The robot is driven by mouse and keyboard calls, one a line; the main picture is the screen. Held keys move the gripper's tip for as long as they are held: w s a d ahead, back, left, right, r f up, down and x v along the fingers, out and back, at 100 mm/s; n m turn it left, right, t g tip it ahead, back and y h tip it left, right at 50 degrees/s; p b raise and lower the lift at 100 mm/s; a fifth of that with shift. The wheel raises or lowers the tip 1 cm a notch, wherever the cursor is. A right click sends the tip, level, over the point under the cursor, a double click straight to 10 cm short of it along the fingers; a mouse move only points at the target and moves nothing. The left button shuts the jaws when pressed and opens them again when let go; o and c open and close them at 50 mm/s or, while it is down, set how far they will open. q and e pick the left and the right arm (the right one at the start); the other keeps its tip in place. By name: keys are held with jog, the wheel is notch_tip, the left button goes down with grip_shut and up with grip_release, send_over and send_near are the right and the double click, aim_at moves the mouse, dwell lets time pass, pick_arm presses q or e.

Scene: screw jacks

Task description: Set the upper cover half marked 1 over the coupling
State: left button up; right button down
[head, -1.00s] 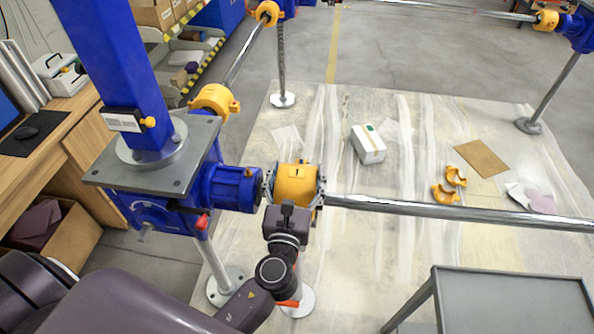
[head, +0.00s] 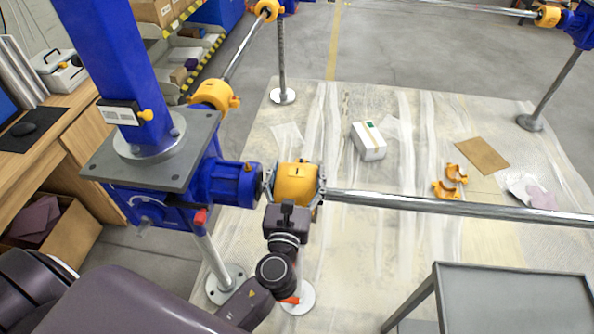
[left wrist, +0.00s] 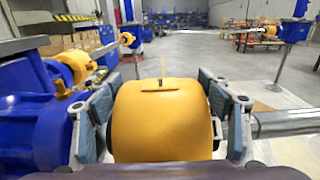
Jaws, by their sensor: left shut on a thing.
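The upper cover half (head: 297,184) is a yellow half shell with a small raised mark on top, and it also shows in the left wrist view (left wrist: 162,122). My left gripper (head: 294,194) is shut on it, with one pad at each end of the shell in the left wrist view (left wrist: 160,108). The cover is at the joint between the blue gearbox (head: 226,184) and the long steel shaft (head: 450,207). The coupling is hidden below the cover, so I cannot tell whether the cover touches it. My right gripper is out of view.
A grey table (head: 510,300) stands at the lower right. A wooden desk (head: 55,135) is at the left.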

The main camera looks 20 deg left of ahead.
pick_arm(q)
jog(key=shift+f+b, duration=0.5)
jog(key=shift+f, duration=0.05)
jog(key=o, duration=1.7)
jog(key=shift+f, duration=0.1)
jog(key=shift+s, duration=0.15)
jog(key=v, duration=1.1)
jog(key=shift+s+d, duration=0.15)
jog(key=shift+s, duration=0.25)
